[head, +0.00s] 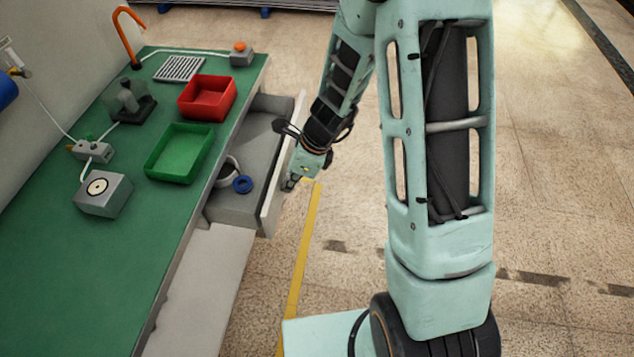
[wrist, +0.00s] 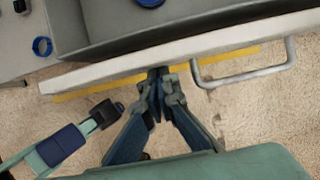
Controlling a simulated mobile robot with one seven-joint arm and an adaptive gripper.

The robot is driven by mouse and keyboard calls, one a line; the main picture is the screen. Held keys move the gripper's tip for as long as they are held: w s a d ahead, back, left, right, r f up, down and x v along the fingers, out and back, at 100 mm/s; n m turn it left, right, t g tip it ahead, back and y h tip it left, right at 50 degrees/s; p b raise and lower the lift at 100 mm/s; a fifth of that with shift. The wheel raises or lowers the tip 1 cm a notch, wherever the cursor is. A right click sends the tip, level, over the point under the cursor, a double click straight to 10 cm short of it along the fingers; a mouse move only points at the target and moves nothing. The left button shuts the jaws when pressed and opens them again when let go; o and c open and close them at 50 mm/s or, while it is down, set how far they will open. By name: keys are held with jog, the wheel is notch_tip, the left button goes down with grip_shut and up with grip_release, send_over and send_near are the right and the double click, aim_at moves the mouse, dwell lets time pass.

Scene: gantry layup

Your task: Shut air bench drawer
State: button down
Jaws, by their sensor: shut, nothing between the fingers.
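The air bench drawer (head: 248,208) stands pulled out from the right side of the green-topped bench (head: 60,245) in the head view. Its pale front panel (wrist: 110,72) runs across the wrist view, with a grey bar handle (wrist: 243,78) on its right part. My gripper (wrist: 159,72) is shut and empty, its fingertips at the lower edge of the front panel, left of the handle. I cannot tell whether they touch the panel. In the head view my gripper (head: 291,184) is at the outer side of the drawer front, partly blurred into the wrist.
A blue ring (head: 242,184) and a white ring-shaped item lie in the drawer. A green tray (head: 180,153), a red tray (head: 207,97) and a grey box (head: 103,194) stand on the bench. The floor right of the drawer is clear beyond my arm.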

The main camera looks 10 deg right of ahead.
jog(key=w+a+p, duration=0.1)
jog(key=a+p, duration=0.1)
jog(key=a, duration=0.3)
jog(key=w+a+p, duration=0.2)
jog(key=a, duration=0.2)
jog(key=w+a+p, duration=0.1)
jog(key=a+p, duration=0.1)
jog(key=a, duration=0.3)
jog(key=shift+w+a, duration=0.35)
jog(key=shift+a+r, duration=0.1)
jog(key=shift+w+a, duration=0.1)
jog(key=shift+a, duration=0.05)
